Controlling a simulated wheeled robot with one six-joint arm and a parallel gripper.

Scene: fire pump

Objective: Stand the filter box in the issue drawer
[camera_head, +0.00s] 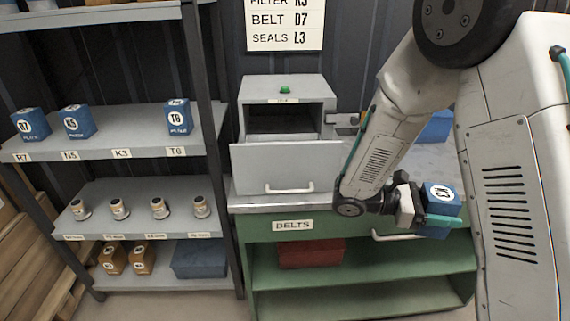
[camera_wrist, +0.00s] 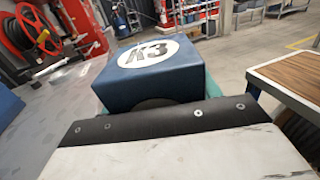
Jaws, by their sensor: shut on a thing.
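My gripper (camera_head: 426,208) is shut on a blue filter box (camera_head: 441,195) with a white oval label reading K3. It holds the box in the air in front of the green bench, at the right of the head view. The box also fills the middle of the wrist view (camera_wrist: 150,77), with teal finger parts at its sides. The issue drawer (camera_head: 287,170) is pulled out of a grey cabinet (camera_head: 288,90) on the bench, left of my gripper. Its tall front hides most of its inside. A green lamp is on the cabinet top.
A shelf rack (camera_head: 110,145) at the left holds blue boxes R7, N5 and T6; the K3 place is empty. Lower shelves hold several metal parts and orange boxes. A sign (camera_head: 285,22) lists FILTER, BELT D7 and SEALS L3. A red box (camera_head: 311,252) sits under the bench.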

